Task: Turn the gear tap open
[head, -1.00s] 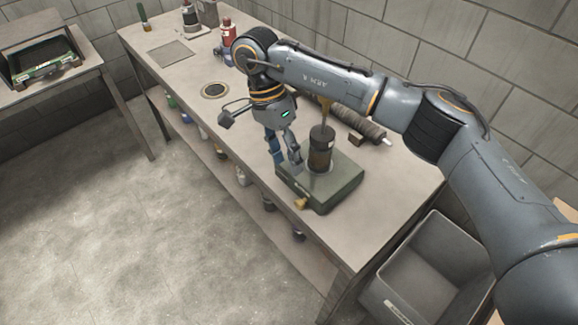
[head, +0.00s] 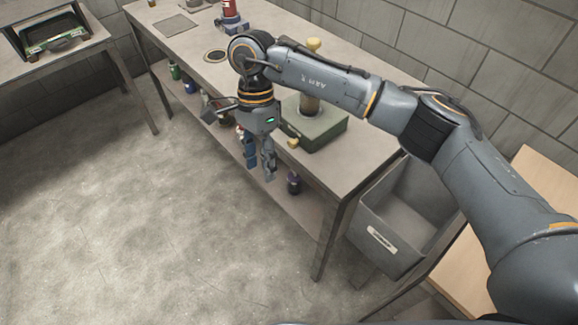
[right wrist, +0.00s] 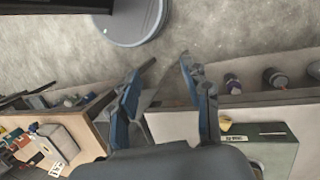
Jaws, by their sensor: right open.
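The yellow gear tap (head: 293,142) sticks out from the front of a green box (head: 325,134) on the workbench. A cylinder (head: 310,107) stands on the box, partly hidden by my right arm. My right gripper (head: 260,172) is open and empty, fingers pointing down. In the head view it appears left of and lower than the tap, in front of the bench edge, apart from the tap. My left gripper is not in view.
The workbench (head: 345,172) has several bottles on its lower shelf (head: 305,215). A red bottle (head: 230,10) stands at the far end. A grey bin (head: 375,235) sits by the right end. Open concrete floor (head: 130,230) lies in front.

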